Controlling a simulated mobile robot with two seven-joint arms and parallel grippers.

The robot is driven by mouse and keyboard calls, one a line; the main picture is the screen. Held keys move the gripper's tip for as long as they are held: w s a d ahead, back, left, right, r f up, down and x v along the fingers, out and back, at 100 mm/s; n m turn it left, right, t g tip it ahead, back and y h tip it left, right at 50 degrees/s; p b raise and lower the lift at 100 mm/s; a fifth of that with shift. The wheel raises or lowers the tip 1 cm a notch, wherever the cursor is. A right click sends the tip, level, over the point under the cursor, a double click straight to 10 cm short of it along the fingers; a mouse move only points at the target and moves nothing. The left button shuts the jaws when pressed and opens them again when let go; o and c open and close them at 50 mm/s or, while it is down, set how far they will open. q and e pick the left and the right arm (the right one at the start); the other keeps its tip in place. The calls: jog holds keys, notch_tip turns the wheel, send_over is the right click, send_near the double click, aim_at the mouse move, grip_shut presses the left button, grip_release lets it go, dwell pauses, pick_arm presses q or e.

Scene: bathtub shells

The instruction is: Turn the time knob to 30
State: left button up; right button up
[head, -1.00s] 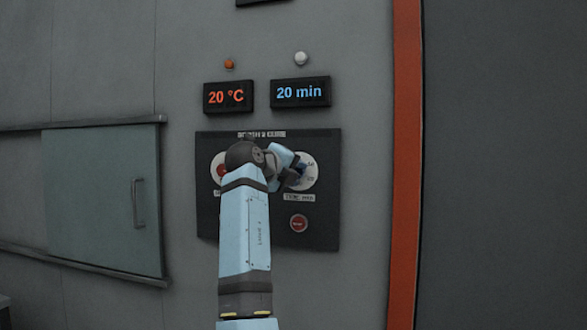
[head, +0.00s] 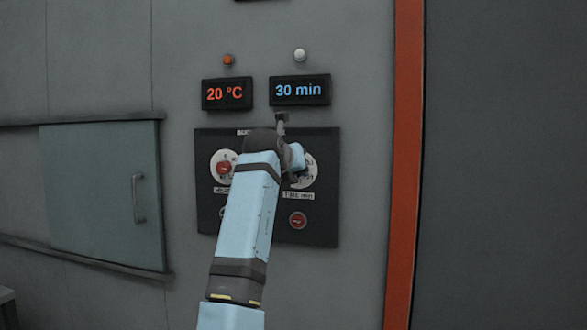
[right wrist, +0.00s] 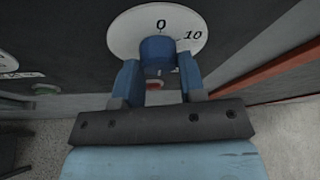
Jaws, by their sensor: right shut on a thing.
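The time knob is a blue knob (right wrist: 158,50) on a white dial marked 0 and 10 in the right wrist view. My right gripper (right wrist: 158,70) is shut on it, one blue finger on each side. In the head view, the white time dial (head: 308,172) shows partly past my right wrist, with a "TIME" label below it. My wrist hides the knob and fingers there. The time display (head: 299,90) above reads "30 min" in blue. My left gripper is not in view.
The temperature display (head: 227,94) reads "20 °C", with a red-centred dial (head: 223,167) below it. A red button (head: 298,221) sits under the time dial on the dark panel (head: 325,215). An orange vertical strip (head: 403,170) runs to the right.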

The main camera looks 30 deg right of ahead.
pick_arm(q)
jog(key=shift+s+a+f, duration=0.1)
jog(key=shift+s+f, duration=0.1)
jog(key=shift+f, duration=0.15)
pick_arm(e)
jog(key=shift+r+m, duration=0.15)
jog(key=shift+m, duration=0.15)
jog(key=o, duration=0.9)
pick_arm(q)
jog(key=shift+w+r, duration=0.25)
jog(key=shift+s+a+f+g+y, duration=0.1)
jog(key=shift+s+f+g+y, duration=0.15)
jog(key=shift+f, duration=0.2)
pick_arm(e)
jog(key=v, duration=1.3)
jog(key=shift+s+a, duration=0.2)
jog(key=shift+s, duration=0.15)
